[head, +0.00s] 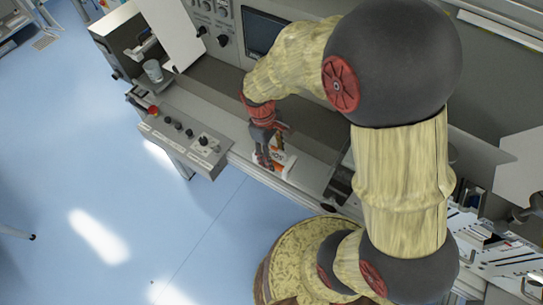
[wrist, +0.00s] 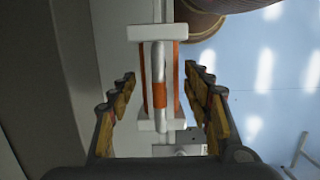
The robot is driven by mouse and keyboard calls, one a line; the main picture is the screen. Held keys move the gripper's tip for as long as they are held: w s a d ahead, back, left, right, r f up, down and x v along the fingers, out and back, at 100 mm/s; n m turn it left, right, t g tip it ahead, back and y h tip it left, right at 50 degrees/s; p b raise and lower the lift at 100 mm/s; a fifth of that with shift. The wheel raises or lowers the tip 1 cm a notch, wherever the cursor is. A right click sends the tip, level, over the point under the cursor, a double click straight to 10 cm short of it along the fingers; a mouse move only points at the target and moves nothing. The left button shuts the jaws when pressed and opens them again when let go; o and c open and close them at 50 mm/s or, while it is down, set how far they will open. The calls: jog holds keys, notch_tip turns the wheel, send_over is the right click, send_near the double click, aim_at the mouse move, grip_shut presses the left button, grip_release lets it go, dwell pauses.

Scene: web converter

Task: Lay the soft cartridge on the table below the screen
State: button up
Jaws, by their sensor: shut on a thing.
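The soft cartridge (head: 283,163) is white and orange, and it sits at my gripper (head: 266,148) over the front part of the table. In the wrist view the cartridge (wrist: 160,95) lies between the two fingers of my gripper (wrist: 161,85), with a white bar and an orange band along its middle. My gripper is shut on it. The grey table (head: 222,108) runs along the machine, below the dark screen (head: 262,32). My fingers partly hide the cartridge in the head view, and I cannot tell whether it touches the table.
A control box (head: 183,136) with knobs and a red button (head: 153,112) stands left of the cartridge. A clear cup (head: 153,70) is at the upper left. Bare tabletop lies left of my gripper. Blue floor (head: 90,170) is open in front.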

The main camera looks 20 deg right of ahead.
aim_at(272, 152)
jog(key=w+f, duration=0.3)
jog(key=shift+d+f, duration=0.3)
jog(key=shift+w+f+b, duration=0.15)
jog(key=shift+f+b, duration=0.35)
jog(key=shift+f, duration=1.15)
jog(key=shift+f, duration=0.15)
jog(key=o, duration=1.7)
jog(key=shift+o, duration=0.2)
